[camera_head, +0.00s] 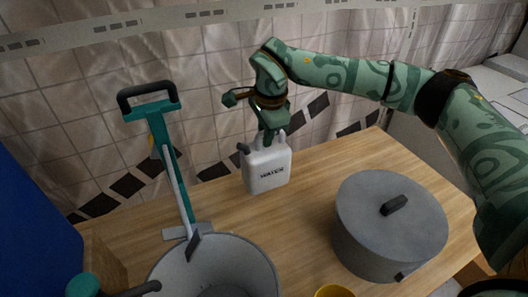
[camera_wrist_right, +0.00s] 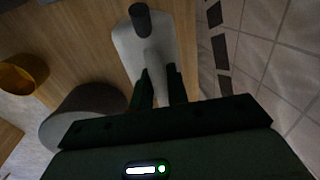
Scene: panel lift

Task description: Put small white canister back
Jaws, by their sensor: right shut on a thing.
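The small white canister (camera_head: 267,171) is marked "WATER" and has a dark spout cap at its upper left. It is upright at the back of the wooden table, and I cannot tell whether its base touches the wood. My right gripper (camera_head: 268,138) is above it, shut on its top handle. In the right wrist view, the white canister (camera_wrist_right: 143,48) lies beyond the two dark fingers of the right gripper (camera_wrist_right: 159,73). The fingers partly hide the handle. My left gripper is not in view.
A grey lidded pot (camera_head: 375,220) stands right of the canister. An open grey pot (camera_head: 165,270) is at the front left, with a teal long-handled tool (camera_head: 165,140) behind it. A yellow cup (camera_head: 334,291) is at the front. Bare wood (camera_head: 300,215) lies between the pots.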

